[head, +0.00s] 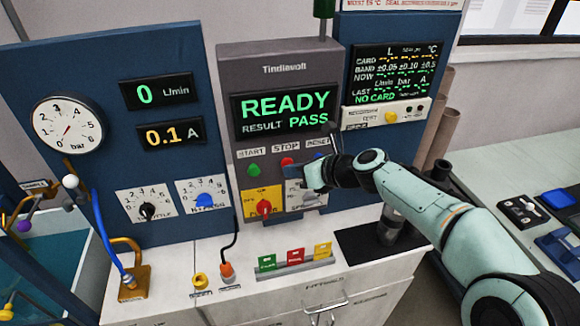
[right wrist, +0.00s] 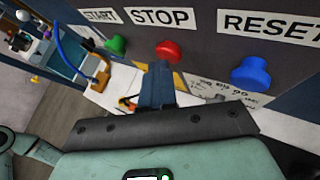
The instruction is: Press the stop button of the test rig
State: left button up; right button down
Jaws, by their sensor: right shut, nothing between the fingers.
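The red stop button (head: 287,161) sits on the grey panel of the test rig (head: 265,60), under a STOP label. My right gripper (head: 291,183) is shut and empty, just below the stop button in the head view. Its closed fingers (right wrist: 158,72) point at the panel close under the button; a small gap seems to show, but contact cannot be told for sure. The rig's screen (head: 285,110) reads READY, RESULT PASS. My left gripper is not in view.
A green start button (head: 253,170) is left of the stop button. A blue reset button (right wrist: 250,74) is to its right. A red-handled switch on a yellow plate (head: 264,207) sits below. Green, red and yellow tags (head: 296,257) stand on the bench.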

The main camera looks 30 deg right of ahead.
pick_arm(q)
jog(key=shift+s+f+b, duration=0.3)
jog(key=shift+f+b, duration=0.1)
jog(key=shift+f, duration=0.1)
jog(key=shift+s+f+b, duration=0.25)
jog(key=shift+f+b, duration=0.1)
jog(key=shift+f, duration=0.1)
pick_arm(e)
jog(key=shift+s+a, duration=0.25)
jog(key=shift+s, duration=0.65)
jog(key=shift+s+a, duration=0.25)
jog(key=shift+s, duration=0.65)
jog(key=shift+s+a, duration=0.25)
jog(key=shift+s, duration=0.65)
